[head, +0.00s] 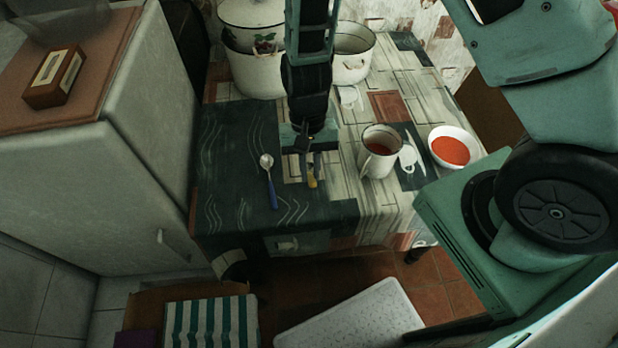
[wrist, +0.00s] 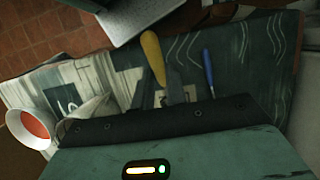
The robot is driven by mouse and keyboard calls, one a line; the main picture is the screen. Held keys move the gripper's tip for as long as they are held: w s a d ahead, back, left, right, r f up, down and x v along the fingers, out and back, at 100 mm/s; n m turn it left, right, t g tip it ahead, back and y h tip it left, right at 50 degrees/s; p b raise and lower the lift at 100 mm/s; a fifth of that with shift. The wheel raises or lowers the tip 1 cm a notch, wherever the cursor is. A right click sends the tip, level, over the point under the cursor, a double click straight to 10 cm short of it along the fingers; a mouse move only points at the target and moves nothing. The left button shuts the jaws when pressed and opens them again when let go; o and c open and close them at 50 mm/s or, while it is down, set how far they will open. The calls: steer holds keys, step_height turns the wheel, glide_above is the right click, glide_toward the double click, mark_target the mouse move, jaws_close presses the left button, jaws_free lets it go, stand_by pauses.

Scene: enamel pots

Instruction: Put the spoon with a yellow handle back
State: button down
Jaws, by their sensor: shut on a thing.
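The spoon with a yellow handle (head: 311,181) is at my gripper (head: 310,160), above the dark, patterned part of the table. In the wrist view its yellow handle (wrist: 153,56) sticks out past the fingers of my gripper (wrist: 160,92), which is shut on it. The bowl end of this spoon is hidden by the gripper. A second spoon with a blue handle (head: 272,192) lies on the dark cloth to the left of the gripper, its bowl toward the back. Its blue handle (wrist: 207,68) also shows in the wrist view, apart from the fingers.
A white mug (head: 366,162) with red contents and a white bowl (head: 435,150) of red food stand to the right. Enamel pots (head: 258,78) stand at the back. The table's front left (head: 225,215) is clear. A fridge (head: 150,190) borders the left side.

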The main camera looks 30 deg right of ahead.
mark_target(310, 172)
steer(key=shift+f+p, duration=0.35)
steer(key=shift+f, duration=2.4)
steer(key=shift+f, duration=0.2)
steer(key=c, duration=1.4)
jaws_free()
steer(key=shift+c, duration=0.2)
